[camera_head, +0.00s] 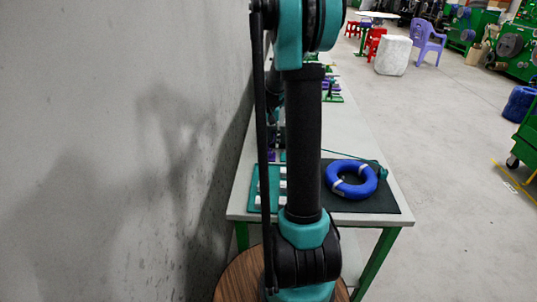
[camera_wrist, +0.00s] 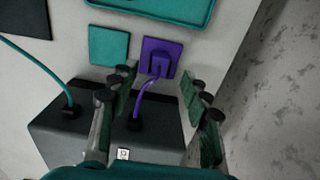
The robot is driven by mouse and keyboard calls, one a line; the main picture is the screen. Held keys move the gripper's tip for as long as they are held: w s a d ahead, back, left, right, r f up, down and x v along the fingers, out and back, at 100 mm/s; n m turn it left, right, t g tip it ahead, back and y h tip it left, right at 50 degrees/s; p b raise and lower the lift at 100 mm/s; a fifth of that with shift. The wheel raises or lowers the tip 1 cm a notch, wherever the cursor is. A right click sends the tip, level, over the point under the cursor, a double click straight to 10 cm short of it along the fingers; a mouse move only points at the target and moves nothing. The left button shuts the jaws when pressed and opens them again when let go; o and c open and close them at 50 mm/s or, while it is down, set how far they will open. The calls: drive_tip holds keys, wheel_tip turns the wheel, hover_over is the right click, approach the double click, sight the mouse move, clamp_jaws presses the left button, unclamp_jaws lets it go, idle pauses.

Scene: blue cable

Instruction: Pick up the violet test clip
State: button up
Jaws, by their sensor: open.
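In the wrist view the violet test clip (camera_wrist: 159,66) sits on a violet square pad (camera_wrist: 174,50). A violet lead runs from it down to a black plug on a dark grey box (camera_wrist: 158,137). My gripper (camera_wrist: 157,84) is open, with one finger on each side of the violet lead, just short of the clip in the picture. Nothing is held between the fingers. I cannot tell how high the fingers are above the bench. In the head view my arm covers the gripper, and the clip cannot be made out for sure.
A teal square pad (camera_wrist: 108,46) lies left of the violet one, and a teal lead (camera_wrist: 40,66) runs into the box. A teal tray (camera_wrist: 165,9) is beyond. A blue cable coil (camera_head: 340,187) lies on a dark mat (camera_head: 387,203). A wall (camera_head: 120,120) stands close on the left.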

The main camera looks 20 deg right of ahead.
sight(268, 150)
wheel_tip(268, 150, down, 4)
drive_tip(key=shift+f, duration=0.1)
drive_tip(key=shift+c, duration=0.3)
drive_tip(key=c, duration=0.8)
